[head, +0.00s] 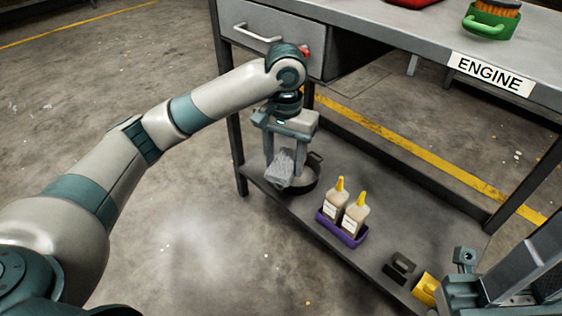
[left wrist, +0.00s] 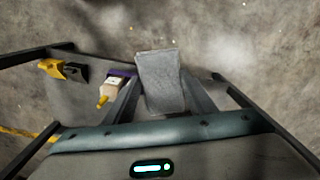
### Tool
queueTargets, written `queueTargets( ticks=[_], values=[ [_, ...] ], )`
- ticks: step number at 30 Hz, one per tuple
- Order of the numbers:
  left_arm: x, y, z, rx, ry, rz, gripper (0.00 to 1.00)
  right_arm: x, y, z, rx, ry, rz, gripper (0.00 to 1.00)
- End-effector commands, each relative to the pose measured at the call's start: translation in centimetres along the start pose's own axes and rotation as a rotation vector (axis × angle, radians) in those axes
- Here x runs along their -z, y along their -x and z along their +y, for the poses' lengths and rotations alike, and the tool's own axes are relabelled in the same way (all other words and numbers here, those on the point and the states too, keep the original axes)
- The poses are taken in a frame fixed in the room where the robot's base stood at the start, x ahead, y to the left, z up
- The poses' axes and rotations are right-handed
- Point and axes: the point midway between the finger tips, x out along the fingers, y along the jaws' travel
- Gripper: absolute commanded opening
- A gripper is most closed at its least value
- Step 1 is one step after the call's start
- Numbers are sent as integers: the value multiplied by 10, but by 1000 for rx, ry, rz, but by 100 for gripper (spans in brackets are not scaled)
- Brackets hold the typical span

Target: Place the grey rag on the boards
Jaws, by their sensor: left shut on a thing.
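My left gripper (head: 283,168) is shut on the grey rag (head: 281,165), which hangs between its fingers above the lower shelf. The rag also fills the middle of the left wrist view (left wrist: 160,80), between the two fingers. In the head view it is in front of a dark round pan (head: 308,181); I cannot tell whether they touch. No separate boards can be told apart; the bench has a grey lower shelf (head: 330,258).
A purple tray (head: 342,232) with two yellow-capped bottles (head: 354,215) stands on the shelf. A black block (head: 399,267) and a yellow item (head: 426,289) are nearer.

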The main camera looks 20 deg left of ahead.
Motion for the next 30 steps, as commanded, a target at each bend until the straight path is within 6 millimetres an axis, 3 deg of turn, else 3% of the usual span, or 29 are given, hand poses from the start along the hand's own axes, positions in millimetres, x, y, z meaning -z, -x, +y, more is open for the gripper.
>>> queueTargets(
  ticks=[1, 3, 30],
  values=[
    [-6, 14, 6, 1, 12, 8, 28, 0, 0, 0, 0, 0, -1, 31],
    [-13, 22, 11, 4, 29, 6, 28, 0, 1, 0, -1, 0, -2, 31],
    [-13, 18, 10, -1, 33, 0, 28, 0, 2, 0, -3, 0, -8, 31]
  ],
)
